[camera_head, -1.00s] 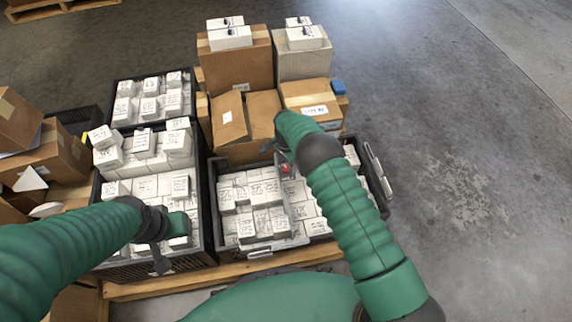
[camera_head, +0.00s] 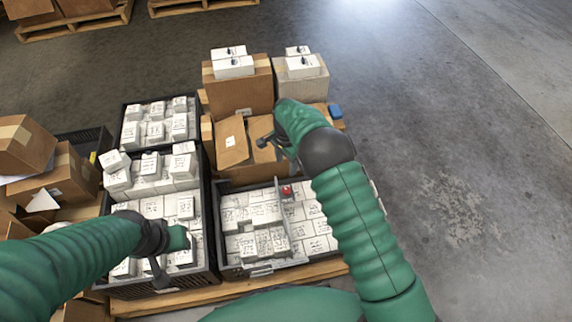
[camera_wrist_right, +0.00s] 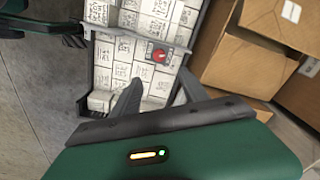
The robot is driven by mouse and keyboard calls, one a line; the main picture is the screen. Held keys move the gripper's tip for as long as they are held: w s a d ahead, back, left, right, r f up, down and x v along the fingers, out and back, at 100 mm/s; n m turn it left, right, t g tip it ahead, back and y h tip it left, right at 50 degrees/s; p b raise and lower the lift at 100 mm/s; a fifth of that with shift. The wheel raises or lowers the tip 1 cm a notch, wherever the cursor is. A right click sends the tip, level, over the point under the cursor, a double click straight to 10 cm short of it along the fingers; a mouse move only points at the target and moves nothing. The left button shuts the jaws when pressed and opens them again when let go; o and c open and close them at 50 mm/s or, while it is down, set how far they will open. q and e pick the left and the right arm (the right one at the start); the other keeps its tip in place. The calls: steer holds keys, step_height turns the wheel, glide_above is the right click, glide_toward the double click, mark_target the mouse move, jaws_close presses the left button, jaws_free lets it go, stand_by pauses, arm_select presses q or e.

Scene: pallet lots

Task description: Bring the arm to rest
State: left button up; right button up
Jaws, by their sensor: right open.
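My right gripper (camera_head: 272,142) is raised above the pallet, by the open cardboard box in the head view. In the right wrist view its two fingers (camera_wrist_right: 156,92) are spread with nothing between them. Beyond them lies a dark crate of white boxes (camera_wrist_right: 118,72). My left gripper (camera_head: 163,262) hangs over the left crate of white boxes; its fingertips are partly hidden and I cannot tell how far apart they are.
A right crate (camera_head: 262,268) of white boxes holds a small red item (camera_head: 286,191). Cardboard boxes (camera_head: 240,90) stand behind it, with small white boxes on top. More cardboard boxes (camera_head: 55,172) sit at left. Clear floor (camera_head: 460,190) lies at right.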

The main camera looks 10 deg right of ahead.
steer(key=s+d+r+n+t, duration=0.1)
steer(key=s+d+r+n, duration=0.45)
steer(key=s+r, duration=0.55)
steer(key=s+d+r+n+t+p, duration=0.15)
steer(key=s+n, duration=0.25)
steer(key=s, duration=0.4)
steer(key=s+r+n, duration=0.3)
steer(key=s, duration=0.5)
steer(key=w+p+v, duration=0.3)
steer(key=p+v, duration=1)
steer(key=p, duration=0.1)
steer(key=w+r+p+v, duration=0.1)
steer(key=w+p+v, duration=0.2)
steer(key=p+v, duration=1.1)
steer(key=shift+r, duration=0.3)
steer(key=shift+w, duration=0.1)
